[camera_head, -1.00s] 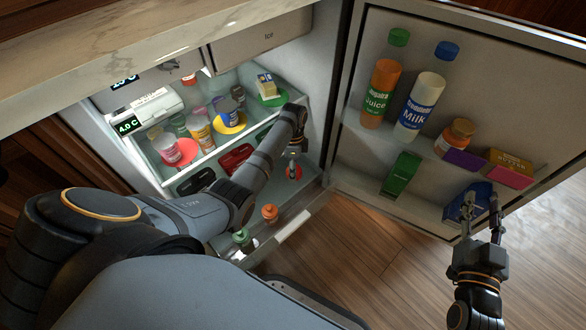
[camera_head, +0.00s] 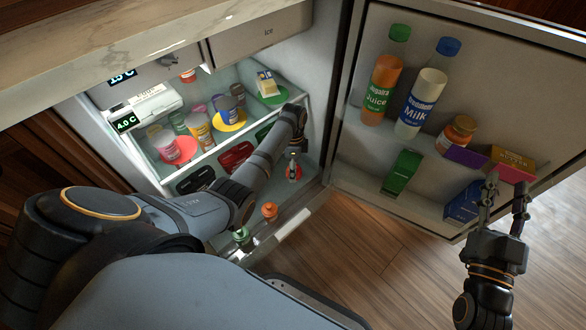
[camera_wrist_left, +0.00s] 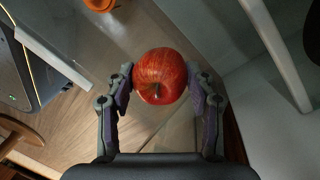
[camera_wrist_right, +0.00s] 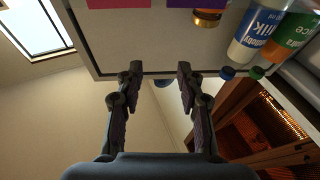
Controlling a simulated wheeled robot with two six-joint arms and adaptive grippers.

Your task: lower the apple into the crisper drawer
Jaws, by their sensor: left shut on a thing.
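The red apple (camera_wrist_left: 160,76) is held between the two fingers of my left gripper (camera_wrist_left: 161,88), which is shut on it. In the head view, the apple (camera_head: 294,174) shows small and partly covered by the fingers, above the inner right part of the pulled-out clear crisper drawer (camera_head: 290,228). Its height above the drawer floor is hard to tell. An orange item (camera_head: 269,211) and a green-topped item (camera_head: 242,236) stand in the drawer's front left part. My right gripper (camera_head: 506,190) is open and empty beside the fridge door's lower shelf.
The fridge door (camera_head: 345,150) stands open, with a juice bottle (camera_head: 382,88), a milk bottle (camera_head: 420,104) and several boxes on its shelves. A shelf of jars and cans (camera_head: 200,130) lies above the drawer. My left arm covers part of the drawer.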

